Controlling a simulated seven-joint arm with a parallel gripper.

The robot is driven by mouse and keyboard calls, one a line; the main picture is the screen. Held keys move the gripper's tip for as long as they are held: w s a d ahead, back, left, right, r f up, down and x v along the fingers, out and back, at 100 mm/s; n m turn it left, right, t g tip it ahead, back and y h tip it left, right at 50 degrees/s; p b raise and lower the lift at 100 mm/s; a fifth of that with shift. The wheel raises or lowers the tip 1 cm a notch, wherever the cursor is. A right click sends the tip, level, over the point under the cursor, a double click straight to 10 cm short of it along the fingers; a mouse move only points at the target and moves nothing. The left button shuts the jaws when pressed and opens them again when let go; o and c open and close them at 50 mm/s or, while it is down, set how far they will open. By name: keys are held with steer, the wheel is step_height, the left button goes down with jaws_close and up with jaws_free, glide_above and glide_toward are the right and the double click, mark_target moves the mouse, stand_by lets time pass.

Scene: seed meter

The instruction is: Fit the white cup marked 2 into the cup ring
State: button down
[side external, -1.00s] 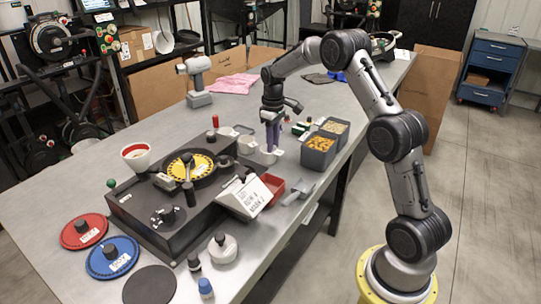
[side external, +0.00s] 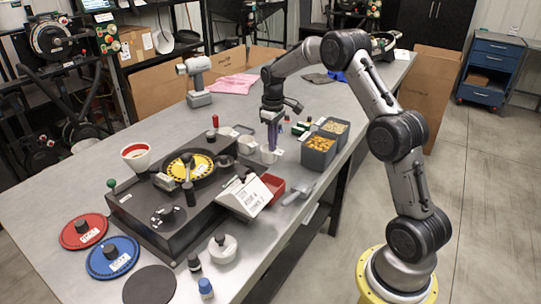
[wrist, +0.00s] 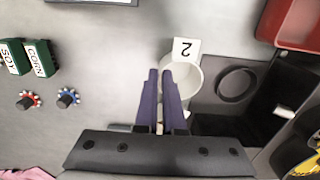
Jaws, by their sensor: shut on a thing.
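The white cup marked 2 (wrist: 190,78) stands upright beside my fingers in the wrist view, its 2 label upside down at the rim. It also shows in the side view (side external: 268,156), below my gripper. My gripper (wrist: 160,75) points down with its two purple fingers close together, shut on the cup at its side. The exact part gripped is hidden between the fingers. A dark round ring (wrist: 236,84), which looks like the cup ring, lies on a grey plate just right of the cup in the wrist view. The ring looks empty.
The black seed meter base (side external: 135,205), a red tray (side external: 273,186) and grey seed bins (side external: 318,155) surround the spot. Green SOY and CORN blocks (wrist: 25,58) stand apart on the left.

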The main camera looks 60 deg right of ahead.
steer(key=shift+d+r, duration=0.3)
steer(key=shift+r, duration=0.15)
steer(key=shift+r, duration=0.15)
steer(key=shift+r, duration=1.4)
steer(key=w+a+r, duration=0.2)
steer(key=a+r, duration=0.3)
steer(key=a, duration=0.5)
steer(key=shift+y, duration=0.4)
steer(key=shift+a+f, duration=0.1)
steer(key=shift+f, duration=3)
steer(key=shift+f, duration=1.2)
steer(key=c, duration=0.7)
jaws_free()
